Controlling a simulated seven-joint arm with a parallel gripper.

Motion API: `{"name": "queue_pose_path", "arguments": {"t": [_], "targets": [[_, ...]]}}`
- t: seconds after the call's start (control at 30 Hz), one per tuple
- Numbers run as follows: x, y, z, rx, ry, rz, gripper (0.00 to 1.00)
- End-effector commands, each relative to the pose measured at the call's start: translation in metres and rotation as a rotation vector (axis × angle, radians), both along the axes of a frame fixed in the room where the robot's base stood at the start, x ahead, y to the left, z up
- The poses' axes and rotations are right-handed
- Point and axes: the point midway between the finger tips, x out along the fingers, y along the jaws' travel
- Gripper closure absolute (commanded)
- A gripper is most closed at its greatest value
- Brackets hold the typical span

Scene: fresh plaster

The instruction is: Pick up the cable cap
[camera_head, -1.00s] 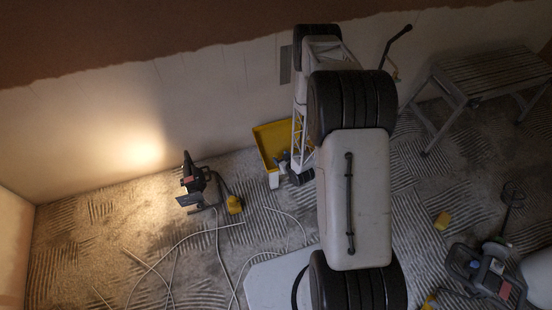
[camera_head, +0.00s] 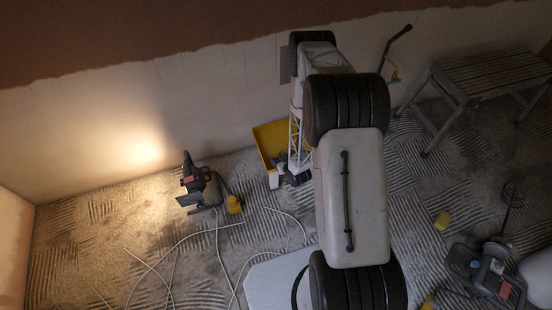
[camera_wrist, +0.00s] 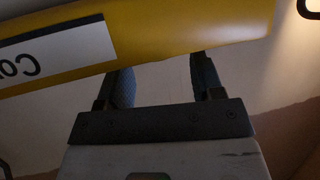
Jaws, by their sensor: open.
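I cannot make out a cable cap in either view. The yellow bin (camera_head: 266,143) stands on the floor by the wall, left of my arm. In the wrist view a yellow wall (camera_wrist: 190,30) with a white label crosses the top. My gripper (camera_wrist: 160,78) is open there, its two fingers apart with nothing visible between them. The fingertips reach the yellow wall's lower edge and their ends seem hidden by it. In the head view my gripper (camera_head: 284,172) is small and dark at the bin's front right. The bin's inside is mostly hidden.
A lit work lamp (camera_head: 195,185) stands left of the bin, with cables on the floor. A slatted trestle (camera_head: 487,75) stands at the back right.

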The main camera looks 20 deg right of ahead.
Motion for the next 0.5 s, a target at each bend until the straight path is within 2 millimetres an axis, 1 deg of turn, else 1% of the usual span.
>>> {"name": "queue_pose_path", "arguments": {"t": [0.33, 0.5], "targets": [[0.0010, 0.0005, -0.0006, 0.000, 0.001, 0.001, 0.39], [0.0074, 0.0023, -0.0035, -0.001, 0.001, 0.001, 0.39]]}}
